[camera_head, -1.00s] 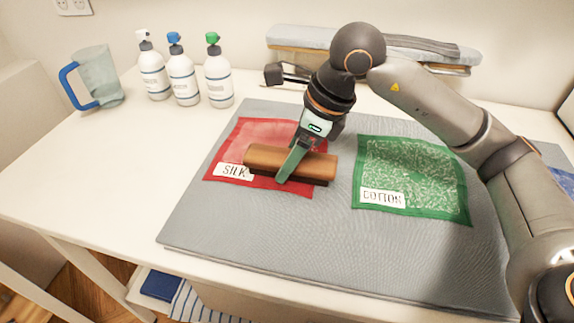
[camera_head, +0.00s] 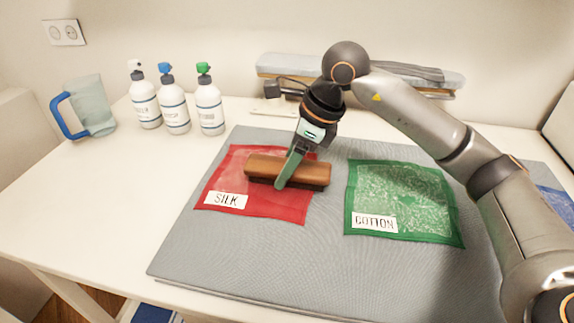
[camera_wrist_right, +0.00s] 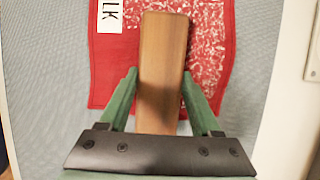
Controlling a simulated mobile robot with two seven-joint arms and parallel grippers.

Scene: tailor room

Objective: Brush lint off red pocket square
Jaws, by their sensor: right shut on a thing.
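The red pocket square (camera_head: 280,208) lies flat on the grey mat, with a white "SILK" label on its near left corner. Whitish lint shows on it, dense on the right side in the right wrist view (camera_wrist_right: 211,30). A brush with a wooden back (camera_head: 312,174) is over the red square. My right gripper (camera_head: 284,184) is shut on the brush, its green fingers on either side of the wood, also seen in the right wrist view (camera_wrist_right: 160,92). The bristles are mostly hidden, and I cannot tell whether they touch the cloth. My left gripper is not in view.
A green cloth (camera_head: 405,200) labelled "COTTON" lies to the right on the grey mat (camera_head: 250,258). Several items stand at the back left: a jug (camera_head: 92,108) and white bottles (camera_head: 174,112). An ironing board (camera_head: 285,66) is behind my right arm. The mat's front is clear.

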